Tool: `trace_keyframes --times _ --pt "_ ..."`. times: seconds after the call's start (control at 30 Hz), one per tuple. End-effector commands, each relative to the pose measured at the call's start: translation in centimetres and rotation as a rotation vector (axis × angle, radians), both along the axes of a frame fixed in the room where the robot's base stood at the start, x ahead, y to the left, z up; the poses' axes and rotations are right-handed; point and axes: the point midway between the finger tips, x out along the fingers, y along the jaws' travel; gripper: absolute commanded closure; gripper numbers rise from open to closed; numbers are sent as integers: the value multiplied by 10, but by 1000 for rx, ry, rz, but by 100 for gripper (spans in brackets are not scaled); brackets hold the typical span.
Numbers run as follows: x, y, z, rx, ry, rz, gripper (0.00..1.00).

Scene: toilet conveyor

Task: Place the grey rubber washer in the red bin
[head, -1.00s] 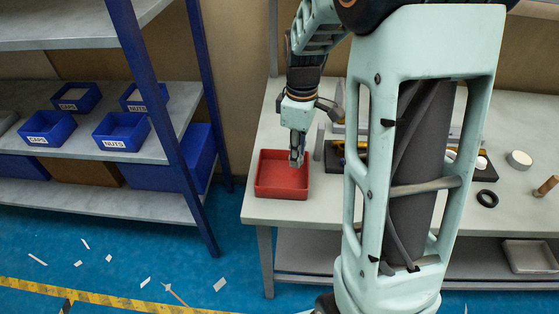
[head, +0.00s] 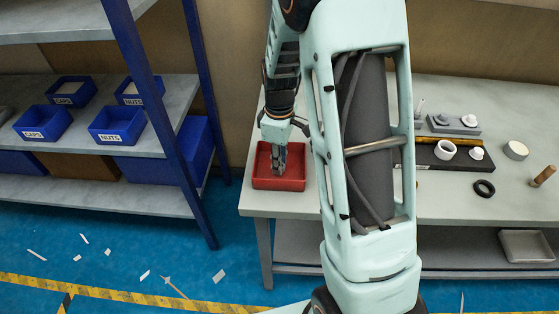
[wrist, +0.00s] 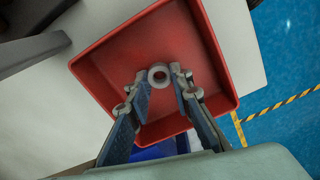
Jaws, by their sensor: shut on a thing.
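The red bin (head: 262,183) sits at the left front of the table and also shows in the wrist view (wrist: 105,70). My gripper (head: 279,170) points down into the bin. In the wrist view its fingertips (wrist: 160,80) are closed on a small light grey ring, the grey rubber washer (wrist: 152,74), held over the bin floor. Whether the washer touches the floor is not clear. The washer cannot be made out in the head view. No other thing shows inside the bin.
On the table (head: 430,212) are a black ring (head: 484,188), a dark board (head: 425,158) with white parts, a white round piece (head: 516,149) and a wooden-handled tool (head: 544,175). Blue bins (head: 118,127) stand on shelves to the left.

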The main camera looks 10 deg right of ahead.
Motion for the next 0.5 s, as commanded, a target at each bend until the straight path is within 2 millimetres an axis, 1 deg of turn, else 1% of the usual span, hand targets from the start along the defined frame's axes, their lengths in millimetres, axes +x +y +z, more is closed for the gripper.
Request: trace_keyframes --times 0.07,0.1,0.23,0.5 --pt "0 0 -4 0 0 -1 100" --pt "0 0 -3 0 0 0 77" --pt "0 0 -3 0 0 0 63" --pt "0 0 -2 0 0 0 63"
